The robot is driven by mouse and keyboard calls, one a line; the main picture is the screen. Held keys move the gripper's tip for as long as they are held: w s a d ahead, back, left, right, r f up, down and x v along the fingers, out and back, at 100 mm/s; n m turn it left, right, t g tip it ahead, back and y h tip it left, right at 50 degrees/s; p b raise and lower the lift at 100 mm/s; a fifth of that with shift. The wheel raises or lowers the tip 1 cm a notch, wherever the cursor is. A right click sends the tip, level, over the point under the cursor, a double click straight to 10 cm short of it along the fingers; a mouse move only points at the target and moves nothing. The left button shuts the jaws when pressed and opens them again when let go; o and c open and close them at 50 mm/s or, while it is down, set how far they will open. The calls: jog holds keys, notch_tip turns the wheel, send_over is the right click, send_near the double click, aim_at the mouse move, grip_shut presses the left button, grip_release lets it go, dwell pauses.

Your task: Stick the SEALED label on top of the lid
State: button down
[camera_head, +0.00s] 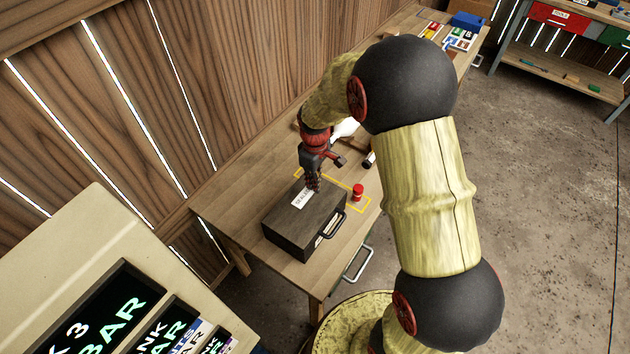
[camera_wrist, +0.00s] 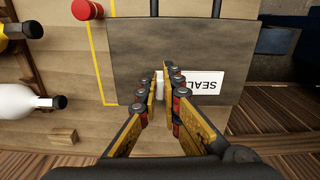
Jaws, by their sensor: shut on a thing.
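The dark grey case (camera_head: 292,235) stands closed on the wooden bench, its lid facing up and its black handle on the front side. The lid (camera_wrist: 140,50) fills the middle of the wrist view. The white SEALED label (camera_head: 301,198) is at the lid's far part; in the wrist view the label (camera_wrist: 207,82) is right of the fingers and partly hidden by them. My gripper (camera_head: 313,183) points down over the lid. In the wrist view my gripper (camera_wrist: 161,86) has its fingers around a small white piece by the label. I cannot tell whether the label touches the lid.
A red-capped object (camera_head: 358,192) stands beside the case near yellow tape (camera_head: 335,181). White (camera_wrist: 20,102) and yellow (camera_wrist: 15,31) bottles lie on the bench. A small wooden block (camera_wrist: 63,136) is near them. A plank wall borders the bench.

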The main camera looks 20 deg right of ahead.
aim_at(315, 199)
jog(key=shift+f+b, duration=1.15)
jog(key=shift+f, duration=1.2)
jog(key=shift+f, duration=0.7)
dwell(0.5)
jog(key=c, duration=2)
grip_release()
jog(key=shift+c, duration=0.2)
jog(key=shift+o, duration=0.7)
notch_tip(315, 199, up, 12)
